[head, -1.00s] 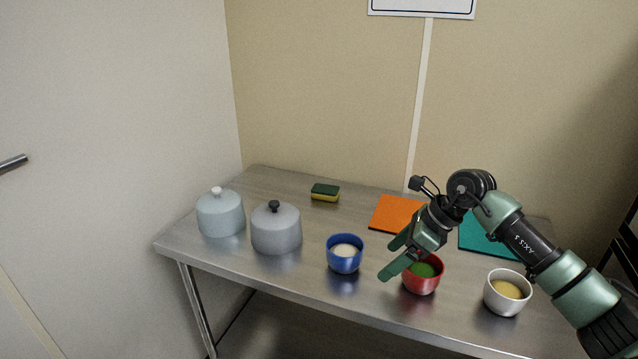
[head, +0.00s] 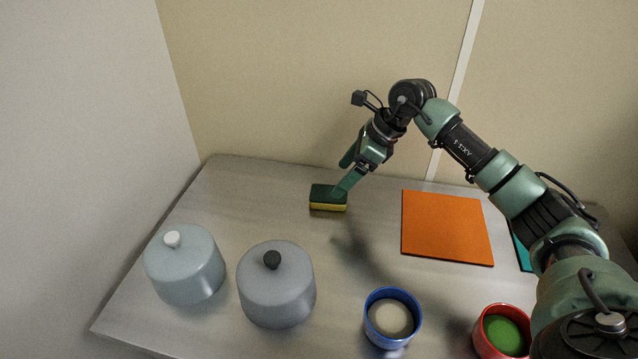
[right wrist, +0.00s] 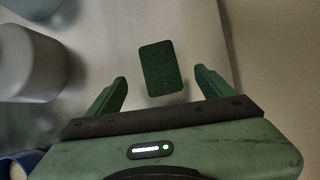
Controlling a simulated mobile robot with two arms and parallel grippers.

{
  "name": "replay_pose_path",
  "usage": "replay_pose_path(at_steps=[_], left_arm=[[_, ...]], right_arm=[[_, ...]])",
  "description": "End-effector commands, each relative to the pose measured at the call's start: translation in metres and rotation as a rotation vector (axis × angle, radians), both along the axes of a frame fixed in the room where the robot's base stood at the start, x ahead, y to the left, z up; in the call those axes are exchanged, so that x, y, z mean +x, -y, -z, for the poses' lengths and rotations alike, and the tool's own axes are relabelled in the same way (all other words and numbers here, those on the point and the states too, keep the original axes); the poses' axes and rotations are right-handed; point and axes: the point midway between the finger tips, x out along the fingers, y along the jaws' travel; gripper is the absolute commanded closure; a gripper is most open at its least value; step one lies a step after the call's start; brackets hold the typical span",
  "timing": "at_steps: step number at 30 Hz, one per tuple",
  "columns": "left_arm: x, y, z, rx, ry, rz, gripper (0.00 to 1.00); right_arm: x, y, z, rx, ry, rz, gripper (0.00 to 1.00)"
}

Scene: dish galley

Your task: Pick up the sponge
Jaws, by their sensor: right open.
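The sponge (head: 327,198), dark green on top and yellow below, lies flat on the steel table near the back. My right gripper (head: 341,178) is above and just right of it in the head view, pointing down toward it. One fingertip overlaps the sponge's right end in the picture; whether it touches cannot be told. In the right wrist view the sponge (right wrist: 161,68) shows its green top ahead of the fingertips, centred between the two spread fingers (right wrist: 162,82), with nothing held. My left gripper is not in view.
Two lidded grey pots (head: 186,265) (head: 277,285) stand at the left front. A blue bowl (head: 392,318) and a red bowl (head: 502,331) stand at the front. An orange mat (head: 447,228) lies to the right, with a teal mat (head: 521,246) beyond it. The wall stands close behind the table.

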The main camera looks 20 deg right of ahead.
Motion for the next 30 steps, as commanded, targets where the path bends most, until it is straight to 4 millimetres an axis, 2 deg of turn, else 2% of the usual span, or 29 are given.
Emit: replay_pose_path(at_steps=[1, 5, 11, 15, 19, 24, 26, 30], left_arm=[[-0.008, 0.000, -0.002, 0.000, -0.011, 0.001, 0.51], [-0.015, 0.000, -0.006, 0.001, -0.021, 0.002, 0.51], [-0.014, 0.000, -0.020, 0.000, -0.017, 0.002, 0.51], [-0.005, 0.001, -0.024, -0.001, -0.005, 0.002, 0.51], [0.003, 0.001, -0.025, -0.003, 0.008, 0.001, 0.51], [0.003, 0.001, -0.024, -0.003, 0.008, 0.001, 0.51], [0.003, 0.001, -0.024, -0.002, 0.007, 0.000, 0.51], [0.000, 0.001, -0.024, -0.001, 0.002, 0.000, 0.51]], right_arm=[[0.001, -0.003, 0.005, 0.000, -0.004, -0.001, 0.17], [0.005, -0.008, 0.018, 0.002, -0.004, -0.001, 0.17], [0.013, -0.015, 0.042, 0.003, -0.006, 0.000, 0.17], [0.019, -0.020, 0.060, 0.002, -0.003, -0.001, 0.17], [0.021, -0.022, 0.065, 0.000, 0.000, 0.000, 0.17], [0.021, -0.022, 0.066, -0.001, -0.001, 0.000, 0.17], [0.021, -0.022, 0.066, -0.001, -0.001, 0.000, 0.31], [0.021, -0.022, 0.066, -0.001, -0.001, 0.000, 0.70]])
